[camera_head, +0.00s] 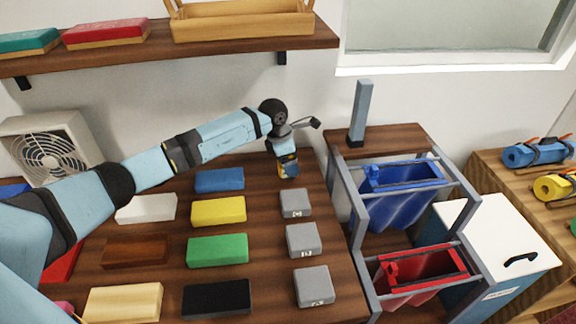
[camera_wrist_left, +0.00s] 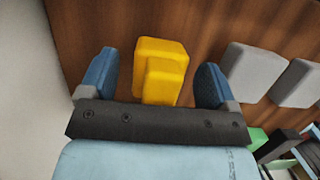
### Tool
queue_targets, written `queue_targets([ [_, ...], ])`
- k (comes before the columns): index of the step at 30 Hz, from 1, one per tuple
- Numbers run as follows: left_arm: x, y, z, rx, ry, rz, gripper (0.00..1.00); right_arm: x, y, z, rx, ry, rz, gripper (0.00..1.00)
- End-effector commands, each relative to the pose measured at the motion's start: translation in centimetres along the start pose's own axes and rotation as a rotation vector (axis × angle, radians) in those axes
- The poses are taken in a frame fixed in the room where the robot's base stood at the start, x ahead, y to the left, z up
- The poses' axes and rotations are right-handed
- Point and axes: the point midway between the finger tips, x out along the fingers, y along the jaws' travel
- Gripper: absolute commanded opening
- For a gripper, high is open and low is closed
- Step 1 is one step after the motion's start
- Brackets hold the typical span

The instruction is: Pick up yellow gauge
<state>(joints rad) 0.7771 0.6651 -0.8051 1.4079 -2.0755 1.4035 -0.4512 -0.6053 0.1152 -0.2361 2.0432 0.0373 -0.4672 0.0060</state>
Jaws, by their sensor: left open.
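The yellow gauge (camera_wrist_left: 161,68) is a stepped yellow block on the dark wood counter, seen in the left wrist view. My left gripper (camera_wrist_left: 155,80) is open, with one blue finger on each side of the gauge and a gap showing on both sides. In the head view my left gripper (camera_head: 287,168) points down at the far end of the counter, behind the row of grey blocks. It hides most of the gauge there. My right gripper is not in view.
Grey blocks (camera_head: 295,204) stand in a row nearer than the gripper. Yellow (camera_head: 218,210), blue (camera_head: 219,180) and green (camera_head: 217,250) swatch blocks lie to the left. A rack with blue (camera_head: 408,182) and red (camera_head: 420,275) bins stands to the right.

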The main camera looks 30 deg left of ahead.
Motion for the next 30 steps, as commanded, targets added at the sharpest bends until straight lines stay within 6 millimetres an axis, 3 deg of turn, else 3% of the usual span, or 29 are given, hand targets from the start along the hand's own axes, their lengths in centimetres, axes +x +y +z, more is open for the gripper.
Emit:
queue_targets([
  [5,-0.1,0.0,0.0,0.000,-0.001,0.001,0.83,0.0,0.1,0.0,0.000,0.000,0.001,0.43],
  [12,-0.1,0.0,0.0,0.000,-0.001,0.001,0.28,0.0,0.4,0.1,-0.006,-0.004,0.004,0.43],
  [13,-0.1,0.0,0.0,0.000,-0.001,0.001,0.25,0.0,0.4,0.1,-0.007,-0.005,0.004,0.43],
  [22,-0.7,0.1,0.2,0.000,-0.003,0.003,0.25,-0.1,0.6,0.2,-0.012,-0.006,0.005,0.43],
  [30,-5.4,0.1,1.5,0.001,-0.004,0.004,0.25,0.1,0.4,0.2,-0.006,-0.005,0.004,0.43],
])
